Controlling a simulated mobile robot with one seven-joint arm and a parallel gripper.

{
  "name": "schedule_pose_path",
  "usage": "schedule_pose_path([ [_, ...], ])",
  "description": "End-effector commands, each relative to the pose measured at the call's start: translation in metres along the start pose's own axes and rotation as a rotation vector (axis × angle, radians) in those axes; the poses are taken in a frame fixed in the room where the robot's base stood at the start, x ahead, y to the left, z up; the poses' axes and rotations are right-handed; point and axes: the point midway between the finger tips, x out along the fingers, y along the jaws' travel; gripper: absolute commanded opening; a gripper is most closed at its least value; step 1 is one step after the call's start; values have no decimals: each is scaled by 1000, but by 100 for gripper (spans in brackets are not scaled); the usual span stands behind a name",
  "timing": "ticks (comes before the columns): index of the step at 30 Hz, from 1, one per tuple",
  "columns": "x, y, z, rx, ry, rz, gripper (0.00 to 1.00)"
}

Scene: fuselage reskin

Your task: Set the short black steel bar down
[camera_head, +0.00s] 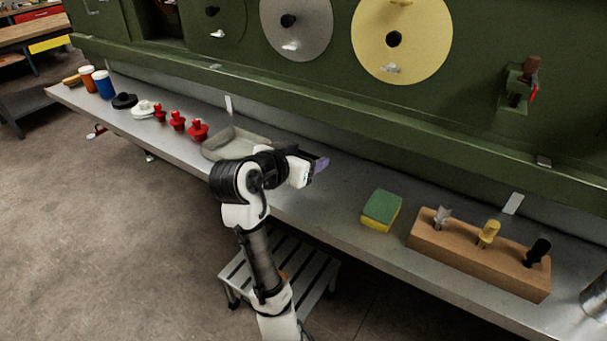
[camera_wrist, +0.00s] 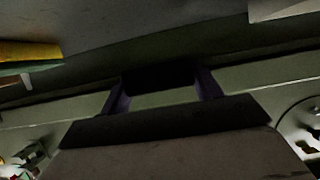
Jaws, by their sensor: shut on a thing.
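My gripper (camera_head: 318,166), with purple fingers, is held out over the long grey shelf (camera_head: 335,207), between the shallow tray and the sponge. In the wrist view my gripper (camera_wrist: 162,90) is shut on the short black steel bar (camera_wrist: 160,75), a dark block between the two fingertips. In the head view the bar cannot be made out clearly against the fingers. Whether the bar touches any surface cannot be told from these views.
A grey tray (camera_head: 236,143) lies left of my gripper. A green and yellow sponge (camera_head: 381,211) and a wooden block (camera_head: 478,255) with several knobbed pieces stand right. The green panel (camera_head: 290,85) rises behind. Bare shelf shows between tray and sponge.

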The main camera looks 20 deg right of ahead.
Motion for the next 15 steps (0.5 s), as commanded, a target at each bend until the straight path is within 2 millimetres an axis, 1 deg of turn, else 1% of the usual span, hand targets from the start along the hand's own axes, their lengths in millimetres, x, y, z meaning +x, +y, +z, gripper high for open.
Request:
schedule_pose_path([
  [1, -6, -1, -16, 6, 9, -3, 22],
  [6, -23, -1, -55, 5, 8, -3, 22],
  [12, -38, 0, -92, 4, 7, -1, 22],
  [15, -44, 0, -106, 3, 4, -1, 22],
])
